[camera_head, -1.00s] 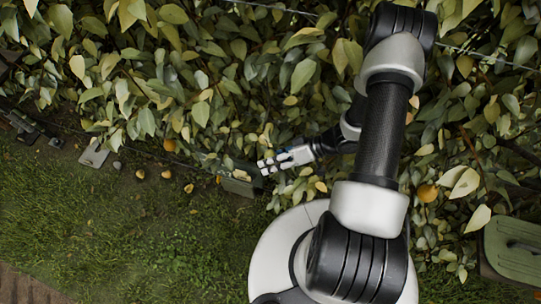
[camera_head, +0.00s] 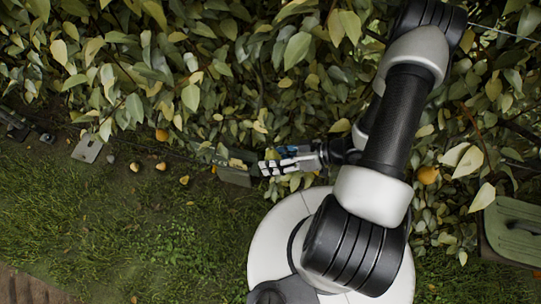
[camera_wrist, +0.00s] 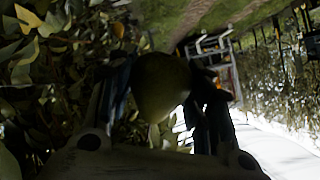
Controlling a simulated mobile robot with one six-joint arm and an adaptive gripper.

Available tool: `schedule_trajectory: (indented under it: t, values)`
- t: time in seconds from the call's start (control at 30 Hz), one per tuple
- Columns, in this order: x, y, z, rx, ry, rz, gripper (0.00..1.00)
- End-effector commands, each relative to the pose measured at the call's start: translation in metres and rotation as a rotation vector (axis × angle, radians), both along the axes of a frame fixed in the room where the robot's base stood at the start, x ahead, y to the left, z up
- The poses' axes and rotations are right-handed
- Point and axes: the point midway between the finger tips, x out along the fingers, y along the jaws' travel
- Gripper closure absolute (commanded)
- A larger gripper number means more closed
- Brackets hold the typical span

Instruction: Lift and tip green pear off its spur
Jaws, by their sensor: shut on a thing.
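In the wrist view a dark green pear (camera_wrist: 160,85) sits between the two fingers of my gripper (camera_wrist: 162,92), which is shut on it. The picture is dim, and the pear's stem and any spur cannot be made out. In the head view my gripper (camera_head: 272,165) points left, low in front of the hedge, near a grey-green box. The pear cannot be made out in the head view.
A leafy hedge (camera_head: 220,70) fills the back. A grey-green box (camera_head: 234,176) stands at its foot, left of my gripper. Several yellow fruits, one of them here (camera_head: 161,166), lie at the grass edge. A green-lidded case (camera_head: 513,229) stands at right. Open grass (camera_head: 120,230) lies at left.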

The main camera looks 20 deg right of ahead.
Motion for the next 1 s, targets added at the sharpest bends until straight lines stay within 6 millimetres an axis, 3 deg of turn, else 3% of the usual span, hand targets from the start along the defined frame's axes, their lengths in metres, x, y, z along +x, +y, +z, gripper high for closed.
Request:
schedule_trajectory:
  t: [0.63, 1.0]
  values:
    - [-0.054, 0.000, -0.003, 0.004, -0.505, -0.005, 0.80]
    - [-0.060, 0.000, 0.001, 0.002, -0.562, 0.000, 0.80]
